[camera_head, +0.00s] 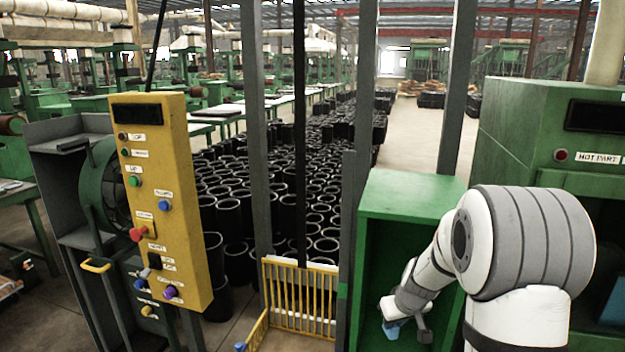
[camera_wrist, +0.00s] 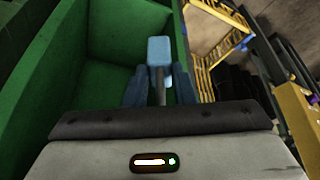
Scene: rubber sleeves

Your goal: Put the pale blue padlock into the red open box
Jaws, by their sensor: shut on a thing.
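The pale blue padlock (camera_wrist: 159,50) shows in the wrist view, its block-shaped body beyond my fingertips and its grey shackle running back between the fingers. My gripper (camera_wrist: 160,72) is shut on it, with one dark blue finger on each side. In the head view my gripper (camera_head: 408,318) is low in front of the green cabinet's opening, and a small pale blue part of the padlock (camera_head: 391,330) shows beside it. I cannot tell whether the padlock touches a surface below. I see no red open box in either view.
The green open-fronted cabinet (camera_head: 412,192) has side walls close to my arm; its green wall (camera_wrist: 40,75) also shows in the wrist view. A yellow rail fence (camera_head: 300,300) and a yellow control panel (camera_head: 165,200) stand to the left. Many black sleeves (camera_head: 225,215) cover the floor behind.

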